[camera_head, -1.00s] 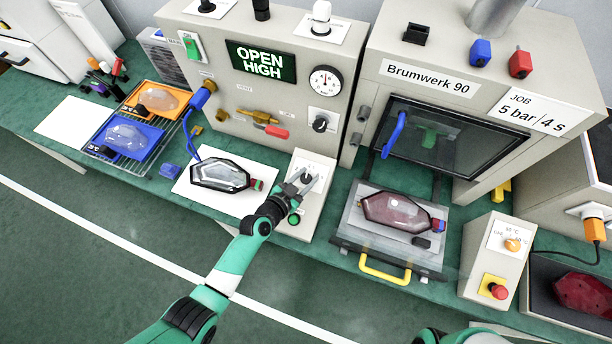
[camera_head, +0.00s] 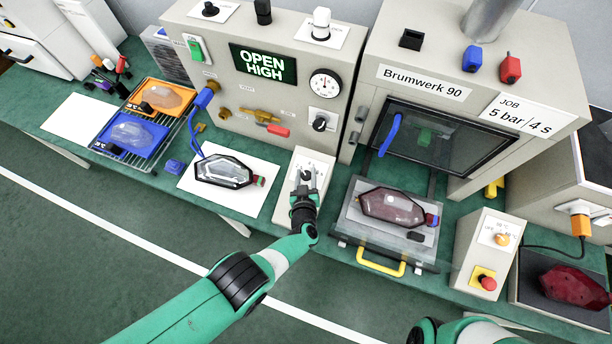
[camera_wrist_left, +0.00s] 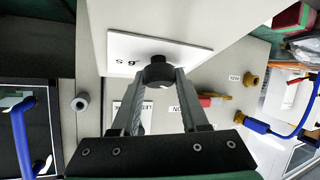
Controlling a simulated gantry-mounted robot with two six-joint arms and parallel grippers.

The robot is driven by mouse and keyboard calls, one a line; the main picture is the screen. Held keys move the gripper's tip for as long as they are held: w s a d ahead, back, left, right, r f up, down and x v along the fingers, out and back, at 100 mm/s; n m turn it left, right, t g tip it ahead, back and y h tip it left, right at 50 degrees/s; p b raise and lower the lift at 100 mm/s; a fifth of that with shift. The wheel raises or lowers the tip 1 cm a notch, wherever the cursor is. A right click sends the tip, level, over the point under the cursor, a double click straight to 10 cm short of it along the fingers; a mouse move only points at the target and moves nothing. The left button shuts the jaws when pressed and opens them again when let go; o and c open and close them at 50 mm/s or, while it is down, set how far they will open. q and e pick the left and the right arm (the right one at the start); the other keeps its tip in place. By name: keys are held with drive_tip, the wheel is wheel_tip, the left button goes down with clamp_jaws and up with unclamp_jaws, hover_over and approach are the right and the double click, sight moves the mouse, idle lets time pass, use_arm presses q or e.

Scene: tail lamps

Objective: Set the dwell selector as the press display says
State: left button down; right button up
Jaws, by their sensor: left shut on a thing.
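The dwell selector, a black knob (camera_wrist_left: 158,70) on a white plate (camera_wrist_left: 190,52), sits on a small beige box (camera_head: 287,189) in front of the press panel. My left gripper (camera_head: 306,180) is over this box, and in the left wrist view its fingers (camera_wrist_left: 159,78) are shut on the knob. The fingers cover much of the plate, so the knob's pointer and most marks cannot be read. The panel display (camera_head: 263,64) reads "OPEN HIGH". The job card (camera_head: 527,113) on the press reads "5 bar / 4 s". My right gripper is out of view.
A clear lamp (camera_head: 223,171) lies on white paper left of the box. A dark red lamp (camera_head: 391,206) lies on a tray with a yellow handle (camera_head: 381,261) to the right. A control box with a red button (camera_head: 488,283) stands further right.

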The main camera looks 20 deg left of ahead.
use_arm(q)
drive_tip(key=shift+n+g+y+b, duration=0.45)
drive_tip(key=shift+n+y, duration=0.15)
drive_tip(key=shift+n, duration=0.4)
drive_tip(key=shift+c, duration=2.1)
unclamp_jaws()
